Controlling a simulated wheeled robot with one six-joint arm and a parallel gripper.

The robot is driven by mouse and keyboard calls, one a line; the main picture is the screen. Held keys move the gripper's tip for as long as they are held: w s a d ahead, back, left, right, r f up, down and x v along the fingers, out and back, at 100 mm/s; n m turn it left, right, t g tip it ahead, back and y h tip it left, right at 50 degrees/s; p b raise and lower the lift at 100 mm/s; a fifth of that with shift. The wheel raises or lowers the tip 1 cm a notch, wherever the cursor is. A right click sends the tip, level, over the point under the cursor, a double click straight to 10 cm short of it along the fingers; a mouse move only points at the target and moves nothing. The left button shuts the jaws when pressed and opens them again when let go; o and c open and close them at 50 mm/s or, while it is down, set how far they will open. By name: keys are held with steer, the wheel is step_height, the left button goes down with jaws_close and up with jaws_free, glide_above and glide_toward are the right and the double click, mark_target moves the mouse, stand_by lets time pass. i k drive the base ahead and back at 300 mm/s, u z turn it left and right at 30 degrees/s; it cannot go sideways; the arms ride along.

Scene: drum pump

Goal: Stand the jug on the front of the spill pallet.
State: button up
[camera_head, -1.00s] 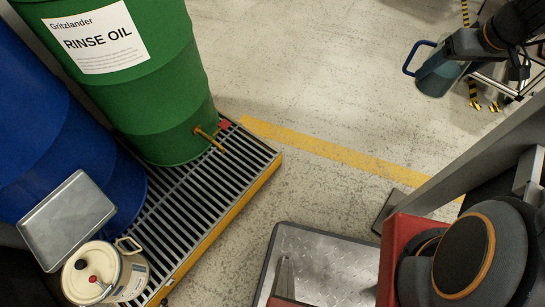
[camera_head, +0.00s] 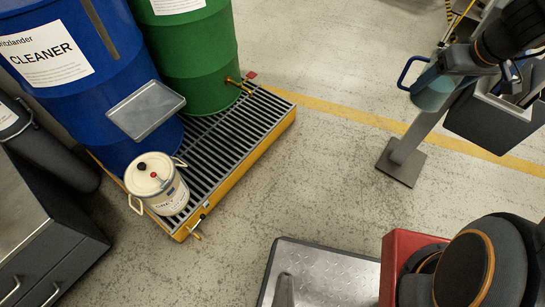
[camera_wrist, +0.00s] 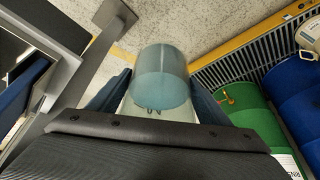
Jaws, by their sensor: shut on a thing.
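The jug (camera_head: 432,92) is a bluish, see-through vessel with a dark blue handle (camera_head: 403,74), at the upper right of the head view. My gripper (camera_head: 455,70) is shut on it and holds it in the air over the floor. In the wrist view the jug (camera_wrist: 160,78) sits between my two fingers. The spill pallet (camera_head: 238,168) has a grey slatted deck and yellow sides, left of centre in the head view, well apart from the jug. Its yellow edge (camera_wrist: 245,38) also shows at the upper right of the wrist view.
A green drum (camera_head: 195,60), a blue drum (camera_head: 60,60) and a cream can (camera_head: 155,180) stand on the pallet. A grey tray (camera_head: 146,110) is by the blue drum. A grey post on a foot plate (camera_head: 402,160) stands below the jug. Open floor lies between post and pallet.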

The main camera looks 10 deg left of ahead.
mark_target(226, 152)
steer(key=k, duration=0.55)
steer(key=u, duration=1.6)
steer(key=i, duration=0.5)
